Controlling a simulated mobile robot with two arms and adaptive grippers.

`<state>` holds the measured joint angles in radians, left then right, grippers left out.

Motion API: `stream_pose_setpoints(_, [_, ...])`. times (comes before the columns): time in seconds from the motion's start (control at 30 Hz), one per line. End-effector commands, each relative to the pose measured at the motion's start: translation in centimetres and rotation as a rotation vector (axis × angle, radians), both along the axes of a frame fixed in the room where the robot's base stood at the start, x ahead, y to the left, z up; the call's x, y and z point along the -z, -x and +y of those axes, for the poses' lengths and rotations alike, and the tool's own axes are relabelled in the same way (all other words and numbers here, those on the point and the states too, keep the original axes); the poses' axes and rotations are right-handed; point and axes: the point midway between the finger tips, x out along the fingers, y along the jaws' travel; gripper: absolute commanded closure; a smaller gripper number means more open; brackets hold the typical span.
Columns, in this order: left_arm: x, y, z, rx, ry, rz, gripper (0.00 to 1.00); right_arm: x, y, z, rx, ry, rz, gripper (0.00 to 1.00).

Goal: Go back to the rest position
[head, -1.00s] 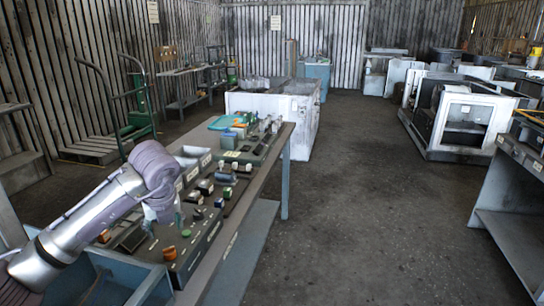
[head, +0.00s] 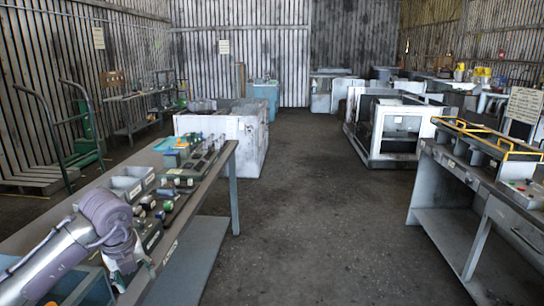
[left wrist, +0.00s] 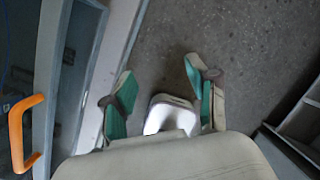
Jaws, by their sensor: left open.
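My left arm comes in from the lower left over the near end of the left workbench (head: 212,166). Its gripper (head: 122,268) hangs down at the bench's near edge in the head view, small and partly cut by shadow. In the left wrist view, the left gripper (left wrist: 160,92) has its two green-padded fingers spread apart. No held part shows between them; dark floor lies beyond. A pale rounded piece shows low between the fingers, and I cannot tell what it is. My right gripper is in neither view.
Grey bins (head: 128,184) and small parts crowd the left bench. A right workbench (head: 470,178) carries orange-handled trays (head: 490,135). A white housing (head: 225,138) stands behind the left bench. The floor aisle (head: 330,220) between benches is clear.

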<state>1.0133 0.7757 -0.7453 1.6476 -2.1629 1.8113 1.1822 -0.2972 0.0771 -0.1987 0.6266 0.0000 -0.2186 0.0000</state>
Motion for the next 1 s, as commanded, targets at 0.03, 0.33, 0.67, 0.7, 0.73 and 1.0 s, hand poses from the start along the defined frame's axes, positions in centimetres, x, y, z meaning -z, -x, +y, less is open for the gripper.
stream_pose_setpoints(0.03, [1.2,0.0,-1.0,0.023,0.045,0.019,0.41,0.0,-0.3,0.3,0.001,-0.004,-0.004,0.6])
stream_pose_setpoints(0.33, [8.0,0.4,-9.2,0.168,0.456,0.096,0.41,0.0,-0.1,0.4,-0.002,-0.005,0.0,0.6])
stream_pose_setpoints(0.67, [22.4,-0.3,-17.9,-0.384,1.462,-0.096,0.41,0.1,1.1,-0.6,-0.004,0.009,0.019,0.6])
stream_pose_setpoints(0.7, [25.3,-0.1,-16.7,-0.541,1.503,-0.144,0.41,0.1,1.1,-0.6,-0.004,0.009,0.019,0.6])
stream_pose_setpoints(0.73, [27.2,0.2,-15.8,-0.641,1.515,-0.172,0.41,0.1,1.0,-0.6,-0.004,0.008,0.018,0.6])
stream_pose_setpoints(1.0, [44.1,9.6,-9.1,-1.362,1.343,-0.269,0.41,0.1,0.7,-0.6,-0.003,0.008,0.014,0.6])
